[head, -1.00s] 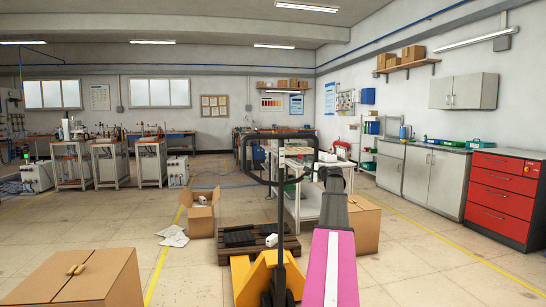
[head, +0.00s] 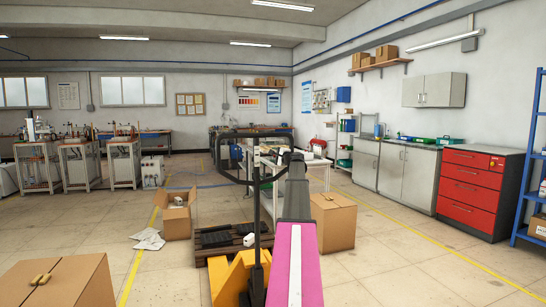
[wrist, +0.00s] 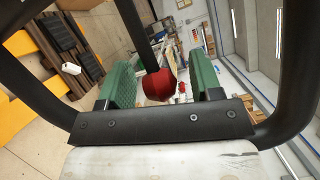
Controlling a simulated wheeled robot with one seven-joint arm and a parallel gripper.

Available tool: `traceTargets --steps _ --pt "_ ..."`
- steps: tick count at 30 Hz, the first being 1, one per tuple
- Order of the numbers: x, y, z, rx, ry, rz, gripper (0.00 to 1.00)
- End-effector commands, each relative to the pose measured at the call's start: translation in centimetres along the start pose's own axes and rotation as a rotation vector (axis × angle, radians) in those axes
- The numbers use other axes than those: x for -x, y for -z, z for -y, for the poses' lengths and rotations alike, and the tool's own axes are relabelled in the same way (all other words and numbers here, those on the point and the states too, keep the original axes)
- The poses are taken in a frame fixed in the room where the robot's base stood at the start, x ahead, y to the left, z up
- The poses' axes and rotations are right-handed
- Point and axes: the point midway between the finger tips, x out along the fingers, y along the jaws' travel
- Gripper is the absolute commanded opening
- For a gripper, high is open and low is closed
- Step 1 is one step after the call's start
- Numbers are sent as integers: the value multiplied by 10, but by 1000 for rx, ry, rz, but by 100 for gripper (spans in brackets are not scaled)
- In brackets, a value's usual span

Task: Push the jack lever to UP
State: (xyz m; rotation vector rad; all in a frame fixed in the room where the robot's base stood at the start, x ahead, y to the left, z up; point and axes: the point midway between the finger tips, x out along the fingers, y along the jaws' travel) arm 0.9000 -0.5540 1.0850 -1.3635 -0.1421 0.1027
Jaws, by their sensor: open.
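The yellow pallet jack (head: 232,276) stands in the lower middle of the head view, with a black upright and a loop handle (head: 228,136). In the wrist view a red knob (wrist: 158,86) on a black stem, which looks like the jack lever, lies between the two green finger pads. My gripper (wrist: 162,70) is open, with one pad on each side of the knob. I cannot tell if either pad touches it. Black curved bars surround the wrist view. In the head view my arm hides the gripper and the lever.
A wooden pallet (head: 205,247) with dark items stands behind the jack. An open carton (head: 177,221) stands to its left and a closed carton (head: 333,222) to its right. Another carton (head: 62,285) is front left. Floor is clear toward the red drawer cabinet (head: 472,188).

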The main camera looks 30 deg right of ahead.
Motion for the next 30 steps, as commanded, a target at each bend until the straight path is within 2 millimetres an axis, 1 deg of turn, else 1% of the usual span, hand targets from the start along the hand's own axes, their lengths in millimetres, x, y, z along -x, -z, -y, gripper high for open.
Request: traceTargets --steps 1,3,11,12,14,15,17,18,23,30 --pt "-7 1 0 0 0 1 59" --pt "-12 0 0 0 0 0 59" --pt "-13 0 0 0 0 0 59" --pt "-13 0 0 0 0 0 56" --pt "-13 0 0 0 0 0 36" --pt "-13 0 0 0 0 0 23" --pt "-13 0 0 0 0 0 3" --pt "-13 0 0 0 0 0 0" --pt "-13 0 -4 -32 13 1 0" --pt "-13 1 -24 -232 95 10 0"
